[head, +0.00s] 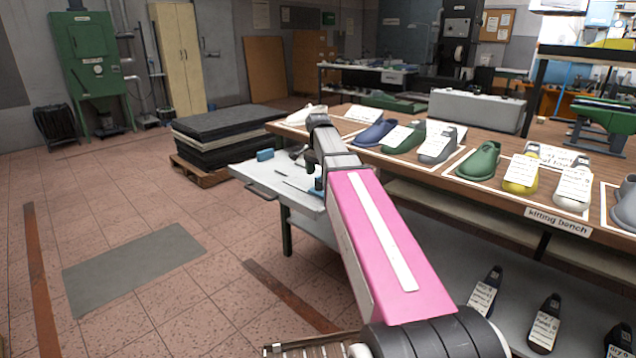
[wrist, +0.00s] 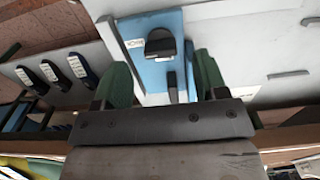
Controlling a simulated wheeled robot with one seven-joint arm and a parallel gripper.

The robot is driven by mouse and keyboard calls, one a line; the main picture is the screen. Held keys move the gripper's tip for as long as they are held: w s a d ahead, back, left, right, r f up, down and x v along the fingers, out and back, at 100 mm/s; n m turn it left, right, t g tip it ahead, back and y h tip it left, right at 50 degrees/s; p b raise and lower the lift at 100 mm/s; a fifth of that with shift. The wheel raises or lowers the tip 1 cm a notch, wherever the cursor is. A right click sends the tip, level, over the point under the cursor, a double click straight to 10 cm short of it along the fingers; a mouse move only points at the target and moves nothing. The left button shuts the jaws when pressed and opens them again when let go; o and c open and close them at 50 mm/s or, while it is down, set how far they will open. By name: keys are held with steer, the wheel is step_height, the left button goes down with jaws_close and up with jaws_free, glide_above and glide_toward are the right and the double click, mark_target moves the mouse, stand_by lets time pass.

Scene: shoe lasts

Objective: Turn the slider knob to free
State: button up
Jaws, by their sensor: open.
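A blue plate (wrist: 137,30) lies on a pale surface in the wrist view, with a small white label on it whose lettering I cannot read for sure. A dark rounded piece (wrist: 160,43) stands on the blue plate, and a small dark upright piece (wrist: 172,88) is near it. Either could be the slider knob; I cannot tell which. My gripper (wrist: 161,62) is open, its two green fingers on either side of the blue plate, with nothing visibly held. In the head view my arm reaches over a pale side table (head: 262,177) and hides most of the gripper.
Dark lasts (head: 485,292) stand on the shelf below. Stacked dark slabs (head: 225,125) lie behind the table; floor at left is mostly clear.

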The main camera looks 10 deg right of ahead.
mark_target(318, 182)
steer(key=shift+f, duration=2)
steer(key=c, duration=0.9)
